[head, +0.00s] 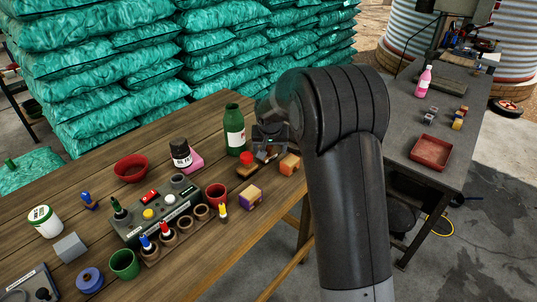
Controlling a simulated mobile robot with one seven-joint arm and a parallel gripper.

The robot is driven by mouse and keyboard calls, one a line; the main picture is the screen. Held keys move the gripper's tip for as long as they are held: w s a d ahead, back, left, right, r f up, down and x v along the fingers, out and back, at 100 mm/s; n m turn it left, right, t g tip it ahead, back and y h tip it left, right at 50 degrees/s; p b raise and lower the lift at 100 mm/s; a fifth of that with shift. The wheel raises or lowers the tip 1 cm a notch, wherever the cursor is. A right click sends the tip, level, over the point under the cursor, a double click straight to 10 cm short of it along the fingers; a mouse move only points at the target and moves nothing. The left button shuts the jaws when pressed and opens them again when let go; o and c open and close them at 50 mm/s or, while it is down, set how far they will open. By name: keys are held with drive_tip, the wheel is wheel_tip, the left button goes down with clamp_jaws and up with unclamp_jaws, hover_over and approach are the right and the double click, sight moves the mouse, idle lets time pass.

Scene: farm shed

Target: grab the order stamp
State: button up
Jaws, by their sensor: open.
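I cannot tell for sure which thing is the order stamp; no label reads as such. My gripper (268,145) is open, above the far right part of the wooden table, its fingers partly hidden by my arm. Just below it lie a red-topped piece (246,159) and a small brown and dark piece (257,167). An orange-brown block (290,164) sits just right of them. A wooden block with a purple side (250,198) sits nearer the front edge. A grey-green holder (157,214) carries several small coloured-topped pieces.
A green bottle (234,130) stands close left of my gripper. A dark jar (181,154), red bowl (131,168) and white tub (44,220) stand further left. A grey table (407,130) at right holds a red tray (430,152) and pink bottle (424,82). Green sacks (100,70) are stacked behind.

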sight(270, 152)
drive_tip(key=shift+x, duration=1.6)
drive_tip(key=c, duration=1.5)
